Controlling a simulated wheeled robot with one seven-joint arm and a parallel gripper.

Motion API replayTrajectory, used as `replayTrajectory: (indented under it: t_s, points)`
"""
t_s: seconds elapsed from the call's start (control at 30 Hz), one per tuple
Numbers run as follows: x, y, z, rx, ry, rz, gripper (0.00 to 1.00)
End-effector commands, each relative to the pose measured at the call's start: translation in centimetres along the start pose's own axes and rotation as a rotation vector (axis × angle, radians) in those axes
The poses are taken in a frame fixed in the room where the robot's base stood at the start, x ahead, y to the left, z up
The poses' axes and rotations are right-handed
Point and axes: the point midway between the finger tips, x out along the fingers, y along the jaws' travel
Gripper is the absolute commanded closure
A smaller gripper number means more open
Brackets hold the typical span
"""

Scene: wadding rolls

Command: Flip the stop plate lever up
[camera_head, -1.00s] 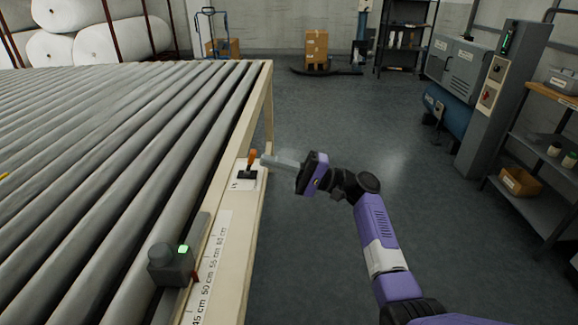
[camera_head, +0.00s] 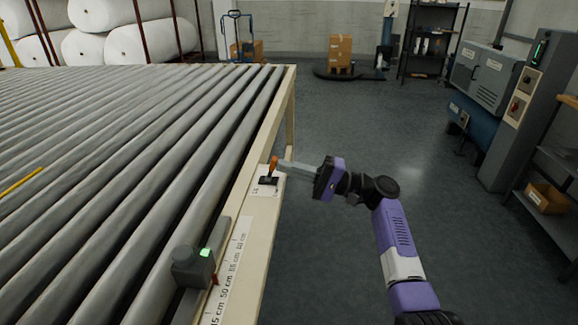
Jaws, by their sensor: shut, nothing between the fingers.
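The stop plate lever (camera_head: 273,164) has an orange handle on a dark base. It stands on a white label plate (camera_head: 262,190) on the cream side rail of the roller table, and its handle points up with a slight tilt. My gripper (camera_head: 283,165) comes in from the right with its grey fingers level. The fingers are shut with nothing between them, and their tips are at the right side of the orange handle. I cannot tell whether they touch it.
A grey box with a green light (camera_head: 193,265) sits on the rail nearer me, beside a centimetre scale (camera_head: 232,270). The roller table (camera_head: 110,180) fills the left. Open floor (camera_head: 330,255) lies right of the rail. Grey cabinets (camera_head: 482,80) stand at the right.

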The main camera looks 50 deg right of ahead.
Motion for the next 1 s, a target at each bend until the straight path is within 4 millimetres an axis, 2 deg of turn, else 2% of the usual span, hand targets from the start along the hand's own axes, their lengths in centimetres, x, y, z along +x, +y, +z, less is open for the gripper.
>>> replayTrajectory:
  t_s: [0.27,0.5,0.83,1.0]
  points:
    - [0.8,-1.1,0.1,-0.002,-0.002,0.104,1.00]
    - [2.0,-2.0,0.1,-0.002,-0.002,0.288,1.00]
    - [3.2,-1.9,0.1,-0.003,-0.002,0.518,1.00]
    - [3.6,-1.5,0.1,0.001,-0.002,0.523,1.00]
